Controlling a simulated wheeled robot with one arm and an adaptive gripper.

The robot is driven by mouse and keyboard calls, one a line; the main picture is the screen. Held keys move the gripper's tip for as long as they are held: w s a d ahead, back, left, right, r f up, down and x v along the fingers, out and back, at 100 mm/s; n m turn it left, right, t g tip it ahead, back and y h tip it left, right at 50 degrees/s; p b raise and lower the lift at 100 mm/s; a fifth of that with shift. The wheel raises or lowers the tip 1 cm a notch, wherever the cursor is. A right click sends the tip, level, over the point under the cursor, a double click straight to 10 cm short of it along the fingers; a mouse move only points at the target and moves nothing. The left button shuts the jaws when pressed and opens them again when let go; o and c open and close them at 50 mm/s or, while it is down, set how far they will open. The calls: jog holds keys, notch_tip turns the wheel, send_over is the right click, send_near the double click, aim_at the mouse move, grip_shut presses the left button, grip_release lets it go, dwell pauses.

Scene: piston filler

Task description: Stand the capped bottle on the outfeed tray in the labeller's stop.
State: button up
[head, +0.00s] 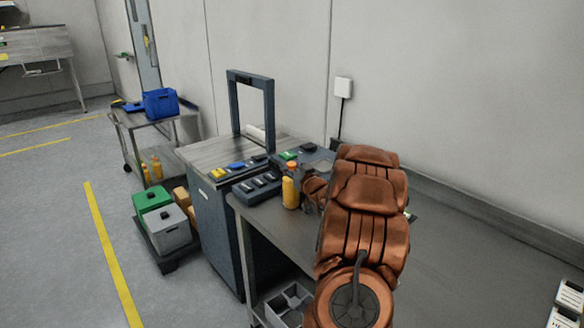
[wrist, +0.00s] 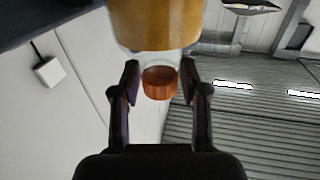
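The capped bottle (head: 290,193) is yellow with an orange cap (head: 292,166) and stands upright in the head view. My gripper (head: 311,192) is just to its right, partly hidden by my copper-coloured arm. In the wrist view the yellow body of the bottle (wrist: 157,25) fills the top centre, with its clear shoulder and orange cap (wrist: 159,83) below. Whether the bottle's base touches the surface below is unclear. I cannot make out the labeller's stop.
A grey table (head: 262,212) lies under the bottle. A dark control box (head: 257,188) stands close to the bottle's left. A cabinet with a dark upright frame (head: 234,103) is behind. Green and grey bins (head: 168,230) sit on the floor at left. The wall is close behind.

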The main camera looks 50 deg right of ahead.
jog(key=shift+o, duration=0.9)
jog(key=shift+s+a+r, duration=0.15)
jog(key=shift+s, duration=0.4)
jog(key=b+v, duration=0.2)
jog(key=v, duration=0.9)
jog(key=shift+w, duration=0.1)
